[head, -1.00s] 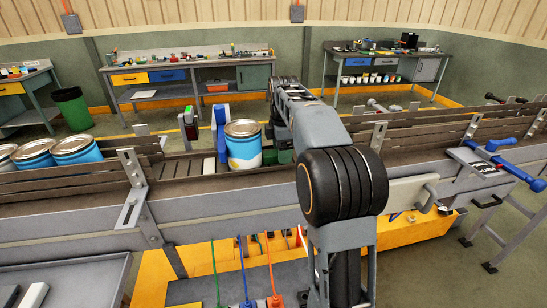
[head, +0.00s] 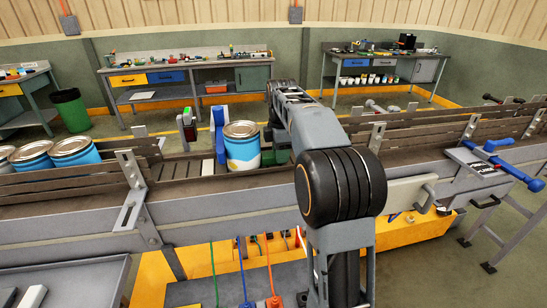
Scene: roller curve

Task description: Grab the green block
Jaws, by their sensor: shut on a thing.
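A dark green block (head: 283,157) shows in the head view on the conveyor, just right of a blue and white can. Only a part of it is visible, as my arm covers its right side. My arm reaches up, over and down to this spot. My gripper (head: 276,146) is at the green block and shut on it. The fingertips are mostly hidden behind the can and my arm link, so the exact grip cannot be seen.
The near blue and white can (head: 242,147) stands close left of my gripper. More cans (head: 75,152) stand at the left. Slatted side rails (head: 75,183) border the conveyor (head: 190,208). A blue upright device (head: 218,140) stands behind the belt.

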